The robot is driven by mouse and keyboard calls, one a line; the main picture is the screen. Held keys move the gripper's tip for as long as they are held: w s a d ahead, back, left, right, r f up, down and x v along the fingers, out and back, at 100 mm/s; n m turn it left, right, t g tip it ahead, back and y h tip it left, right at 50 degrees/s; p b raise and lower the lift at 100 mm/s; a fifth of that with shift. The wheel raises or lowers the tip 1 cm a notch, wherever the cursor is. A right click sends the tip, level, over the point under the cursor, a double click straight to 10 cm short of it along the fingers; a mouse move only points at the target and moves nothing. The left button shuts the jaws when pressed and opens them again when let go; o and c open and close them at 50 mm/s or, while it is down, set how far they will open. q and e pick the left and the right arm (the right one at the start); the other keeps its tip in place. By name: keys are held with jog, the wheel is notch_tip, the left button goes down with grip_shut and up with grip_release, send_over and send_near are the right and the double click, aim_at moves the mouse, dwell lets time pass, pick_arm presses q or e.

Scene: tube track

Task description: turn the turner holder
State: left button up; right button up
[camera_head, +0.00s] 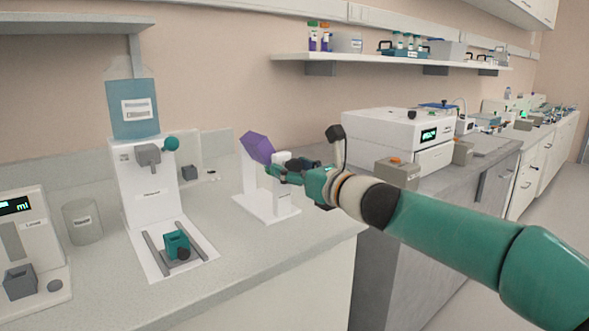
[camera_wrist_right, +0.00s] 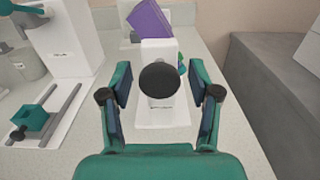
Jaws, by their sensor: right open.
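The turner is a white stand (camera_head: 268,208) on the bench with a tilted purple holder (camera_head: 257,147) at its upper left. In the right wrist view the purple holder (camera_wrist_right: 150,20) shows at the top, behind the white post (camera_wrist_right: 159,55). A dark round knob (camera_wrist_right: 160,83) faces the wrist camera. My right gripper (camera_head: 283,170) reaches the stand from the right. In the right wrist view my right gripper (camera_wrist_right: 160,95) is open, with one finger on each side of the knob. I see no clear contact. My left gripper is not in view.
A white device (camera_head: 150,180) with a teal ball lever and a rail carriage (camera_head: 177,245) stands left of the turner. A beaker (camera_head: 83,222) and a display unit (camera_head: 28,245) are further left. A large white instrument (camera_head: 385,135) stands behind my right arm.

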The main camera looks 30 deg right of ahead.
jog(key=c, duration=1.1)
jog(key=shift+c, duration=0.2)
